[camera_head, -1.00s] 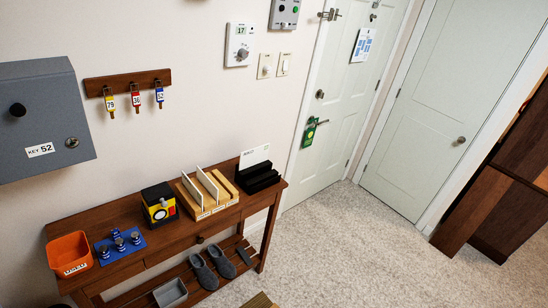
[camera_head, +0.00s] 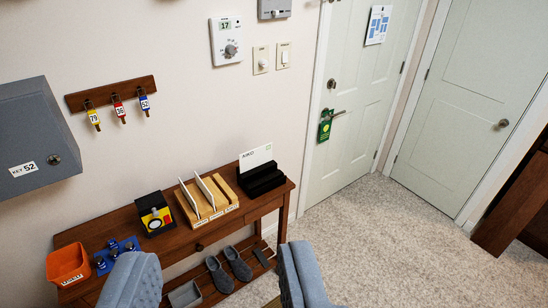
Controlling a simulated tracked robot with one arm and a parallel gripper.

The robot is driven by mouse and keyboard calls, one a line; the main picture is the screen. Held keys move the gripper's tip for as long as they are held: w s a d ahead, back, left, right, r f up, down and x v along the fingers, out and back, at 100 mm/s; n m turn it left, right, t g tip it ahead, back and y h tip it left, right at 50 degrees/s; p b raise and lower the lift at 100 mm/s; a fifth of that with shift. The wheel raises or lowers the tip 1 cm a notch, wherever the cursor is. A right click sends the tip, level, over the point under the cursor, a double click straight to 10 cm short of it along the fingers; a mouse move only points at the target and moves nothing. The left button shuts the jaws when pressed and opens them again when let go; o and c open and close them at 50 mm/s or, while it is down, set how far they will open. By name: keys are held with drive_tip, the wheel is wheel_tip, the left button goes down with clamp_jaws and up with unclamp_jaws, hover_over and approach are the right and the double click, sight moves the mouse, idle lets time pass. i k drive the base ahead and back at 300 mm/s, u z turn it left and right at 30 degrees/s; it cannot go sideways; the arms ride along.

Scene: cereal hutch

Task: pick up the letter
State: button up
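A white letter-like card (camera_head: 256,157) with dark print, which seems to read AIKO, stands upright in a black stepped holder (camera_head: 262,181) at the right end of the wooden console table. To its left, white flat pieces (camera_head: 205,190) stand in the slots of a light wooden sorter (camera_head: 216,217). I cannot tell for certain which of these is the letter.
On the table (camera_head: 180,240) are a yellow-black box (camera_head: 154,214), an orange bin (camera_head: 68,265) and a blue tray (camera_head: 118,251). Grey slippers (camera_head: 238,263) lie on the shelf below. A key rack (camera_head: 110,95) and grey key box (camera_head: 36,140) hang above. Carpet is clear at right.

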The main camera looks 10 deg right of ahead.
sight(250, 160)
drive_tip(key=z, duration=0.05)
drive_tip(key=i, duration=1.05)
drive_tip(key=z, duration=1.85)
drive_tip(key=i, duration=3)
drive_tip(key=u, duration=0.05)
